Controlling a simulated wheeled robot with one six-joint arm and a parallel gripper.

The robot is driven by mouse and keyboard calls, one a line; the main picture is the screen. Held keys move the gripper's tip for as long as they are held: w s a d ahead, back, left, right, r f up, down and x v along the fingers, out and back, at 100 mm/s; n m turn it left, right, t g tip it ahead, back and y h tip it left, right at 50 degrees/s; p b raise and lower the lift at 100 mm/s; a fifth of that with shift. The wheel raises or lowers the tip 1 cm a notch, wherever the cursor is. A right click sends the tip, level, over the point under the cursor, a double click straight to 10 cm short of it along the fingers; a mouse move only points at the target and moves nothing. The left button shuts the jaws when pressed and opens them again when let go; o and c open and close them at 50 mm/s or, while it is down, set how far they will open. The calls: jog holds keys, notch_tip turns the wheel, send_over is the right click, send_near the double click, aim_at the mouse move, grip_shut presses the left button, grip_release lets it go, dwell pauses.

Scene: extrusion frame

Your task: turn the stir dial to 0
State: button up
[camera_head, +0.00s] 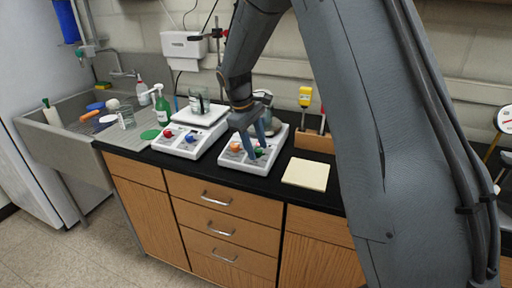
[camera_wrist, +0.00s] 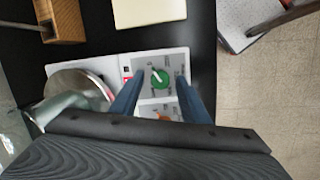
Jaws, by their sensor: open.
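A white hot plate stirrer (camera_head: 233,158) stands on the black counter with an orange dial (camera_head: 235,146) and a green dial (camera_head: 259,152) on its front panel. In the wrist view the green dial (camera_wrist: 160,78) has a white pointer line slanting to the upper left; the panel print is too small to read. The orange dial (camera_wrist: 165,117) is partly hidden below it. My gripper (camera_head: 258,150) is open and points down over the panel. In the wrist view its fingers (camera_wrist: 158,80) stand on either side of the green dial, with gaps visible.
A second stirrer (camera_head: 185,148) with red and blue dials stands to the left, a beaker (camera_head: 199,103) on it. A yellow notepad (camera_head: 306,174) lies to the right. A wooden block (camera_head: 313,142) with tools is behind. A sink (camera_head: 65,140) is far left.

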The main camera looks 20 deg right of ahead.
jog(key=b+v, duration=0.2)
jog(key=v, duration=0.5)
jog(key=shift+r, duration=0.25)
jog(key=s+d+f+m+y+b, duration=0.1)
jog(key=s+f+m, duration=0.3)
jog(key=s, duration=0.8)
jog(key=s+d+f+m+t+y+b, duration=0.1)
jog(key=s+f+m+y, duration=0.1)
jog(key=s+f, duration=0.6)
jog(key=s+m, duration=0.1)
jog(key=s, duration=0.4)
jog(key=shift+s+m, duration=0.2)
jog(key=shift+m, duration=0.2)
